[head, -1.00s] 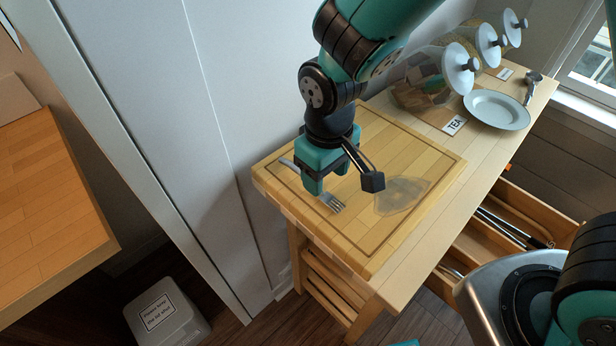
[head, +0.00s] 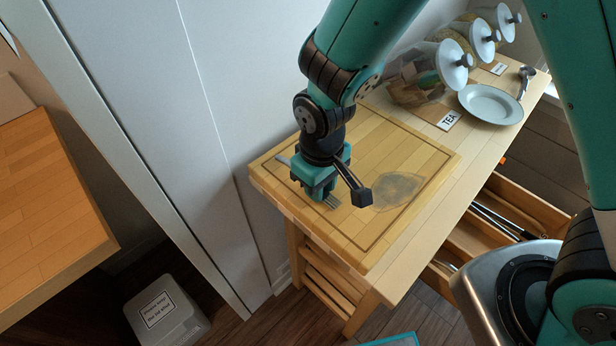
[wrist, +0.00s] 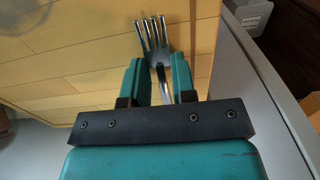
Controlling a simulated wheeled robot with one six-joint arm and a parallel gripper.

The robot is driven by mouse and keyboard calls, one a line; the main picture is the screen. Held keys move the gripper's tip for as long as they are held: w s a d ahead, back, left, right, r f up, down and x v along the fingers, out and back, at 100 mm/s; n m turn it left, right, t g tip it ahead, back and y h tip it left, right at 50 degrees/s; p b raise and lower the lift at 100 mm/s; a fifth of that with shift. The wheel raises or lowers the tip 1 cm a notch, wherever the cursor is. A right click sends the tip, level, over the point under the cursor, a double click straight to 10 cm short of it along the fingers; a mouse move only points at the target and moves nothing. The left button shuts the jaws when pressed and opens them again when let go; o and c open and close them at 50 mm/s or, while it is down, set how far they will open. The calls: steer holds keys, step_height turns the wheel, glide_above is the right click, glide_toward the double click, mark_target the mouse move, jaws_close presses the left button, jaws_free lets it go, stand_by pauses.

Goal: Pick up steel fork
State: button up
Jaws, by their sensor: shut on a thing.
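The steel fork (wrist: 152,36) lies between the two teal fingers of my gripper (wrist: 158,75) in the wrist view, its tines pointing up the picture past the fingertips. In the head view my gripper (head: 318,191) is down at the wooden cutting board (head: 404,206). It is shut on the fork's neck. The fork's tines (head: 332,202) show just beyond the fingers, and the handle end shows at the left of the gripper. The middle of the fork is hidden by the gripper. I cannot tell whether the fork still touches the board.
Glass jars (head: 428,72), a white plate (head: 490,104) and a spoon (head: 525,80) are at the counter's far end. An open drawer (head: 520,208) juts out at right. A white wall stands close on the left.

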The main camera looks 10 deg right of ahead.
step_height(320, 180, up, 28)
steer(key=shift+r+b, duration=0.1)
steer(key=shift+b, duration=0.65)
steer(key=shift+o, duration=0.4)
